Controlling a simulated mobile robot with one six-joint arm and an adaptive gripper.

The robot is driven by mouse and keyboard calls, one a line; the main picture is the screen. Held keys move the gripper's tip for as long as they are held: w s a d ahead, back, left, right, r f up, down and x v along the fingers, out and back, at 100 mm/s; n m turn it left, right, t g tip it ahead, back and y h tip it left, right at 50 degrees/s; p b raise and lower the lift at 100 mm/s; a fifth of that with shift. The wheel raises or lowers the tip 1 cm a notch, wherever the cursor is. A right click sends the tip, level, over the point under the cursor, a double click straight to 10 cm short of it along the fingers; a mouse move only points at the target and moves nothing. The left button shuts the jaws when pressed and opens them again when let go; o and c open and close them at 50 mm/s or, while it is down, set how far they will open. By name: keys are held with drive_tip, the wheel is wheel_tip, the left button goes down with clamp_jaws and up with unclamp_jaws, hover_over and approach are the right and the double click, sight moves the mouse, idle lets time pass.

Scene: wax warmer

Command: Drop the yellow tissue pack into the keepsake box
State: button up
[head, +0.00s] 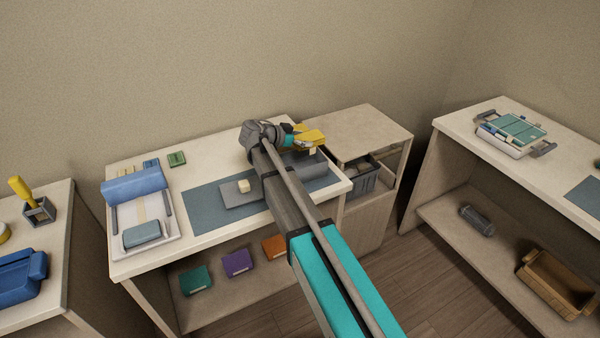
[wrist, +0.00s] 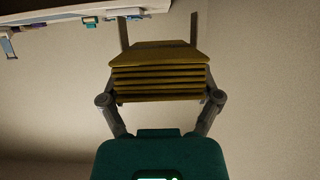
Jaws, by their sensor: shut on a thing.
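The yellow tissue pack (head: 312,136) is in my gripper (head: 297,138), held above the back right part of the middle table. The wrist view shows the yellow pack (wrist: 158,75), with stacked folds on its near face, between the two fingers of my gripper (wrist: 159,32). No box is plainly marked as the keepsake box. A brown open box (head: 556,283) on the lower shelf at the right and a grey bin (head: 364,178) in the cabinet right of the middle table are the open containers in view; I cannot tell which is meant.
The middle table holds a blue roll (head: 134,187), a grey-blue mat (head: 205,208) and a grey board (head: 242,196). Green, purple and orange packs lie on its lower shelf. A lidded white tray (head: 512,134) stands on the right table. The cabinet top (head: 362,130) is bare.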

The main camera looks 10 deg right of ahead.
drive_tip(key=shift+f+b, duration=0.5)
drive_tip(key=shift+f, duration=0.25)
drive_tip(key=o, duration=0.9)
drive_tip(key=shift+w, duration=0.15)
